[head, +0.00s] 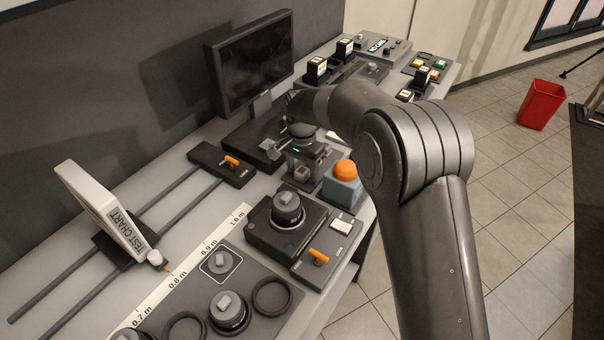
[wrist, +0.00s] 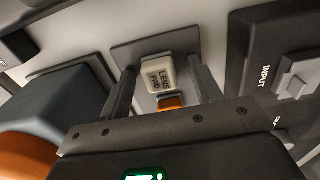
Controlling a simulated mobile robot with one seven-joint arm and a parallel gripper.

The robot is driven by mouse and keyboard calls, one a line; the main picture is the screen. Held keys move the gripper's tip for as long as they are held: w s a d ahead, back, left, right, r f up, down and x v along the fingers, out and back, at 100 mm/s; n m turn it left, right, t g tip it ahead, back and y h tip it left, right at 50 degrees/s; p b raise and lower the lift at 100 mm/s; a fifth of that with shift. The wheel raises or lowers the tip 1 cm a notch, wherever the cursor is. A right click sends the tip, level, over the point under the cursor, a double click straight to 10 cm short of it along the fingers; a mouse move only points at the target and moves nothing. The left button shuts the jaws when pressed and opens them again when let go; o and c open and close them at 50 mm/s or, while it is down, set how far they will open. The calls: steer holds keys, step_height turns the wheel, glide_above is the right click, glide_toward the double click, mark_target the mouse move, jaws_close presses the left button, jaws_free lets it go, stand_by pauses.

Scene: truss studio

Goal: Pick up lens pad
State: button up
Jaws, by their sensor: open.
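The lens pad (wrist: 158,73) is a small off-white block with "LENS PAD" lettered on its face. It sits over a dark grey plate, with an orange part just below it in the wrist view. My gripper (wrist: 161,70) is open, its two dark fingers standing to the left and right of the pad with visible gaps. In the head view my gripper (head: 302,169) points down at the bench, and a small pale block (head: 301,173), seemingly the pad, shows between the fingers. Contact cannot be seen.
A blue box with an orange dome (head: 345,172) stands close to the right of my gripper. A monitor (head: 252,62) stands behind. A dark unit marked INPUT (wrist: 285,75) lies at the right in the wrist view. A lens device (head: 287,212) stands in front.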

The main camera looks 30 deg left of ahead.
mark_target(302, 170)
steer(key=c, duration=1.1)
steer(key=shift+o, duration=0.2)
steer(key=shift+r, duration=0.15)
step_height(302, 170, up, 10)
